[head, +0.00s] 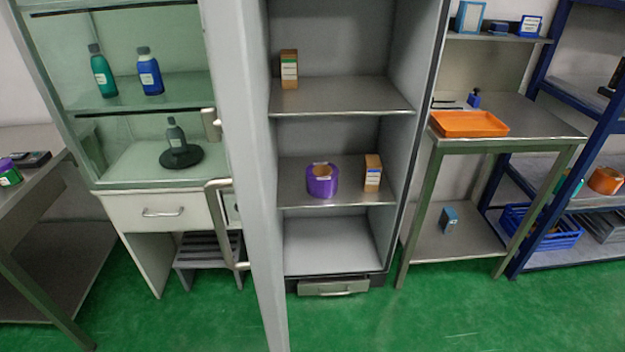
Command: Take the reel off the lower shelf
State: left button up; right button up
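A purple reel (322,181) with a tan core stands on the lower shelf (345,199) of the open grey cabinet in the middle of the head view. A small brown box (372,172) with a white label stands just right of the reel, with a small gap between them. Another orange reel (606,180) lies on the blue rack at the far right. Neither of my grippers shows in the view.
The open cabinet door (262,150) stands out at the cabinet's left side. A box (289,69) stands on the upper shelf (340,95). A glass-fronted cabinet with bottles is on the left. A steel table with an orange tray (468,124) is on the right. The green floor in front is clear.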

aim_at(322, 177)
jog(key=l+u, duration=0.75)
jog(key=l, duration=1.05)
jog(key=i+l+z, duration=0.25)
jog(key=i+l, duration=0.3)
jog(key=l, duration=0.15)
jog(key=i+l+u, duration=0.1)
jog(key=i+l, duration=0.55)
jog(key=l, duration=0.2)
jog(key=u, duration=0.05)
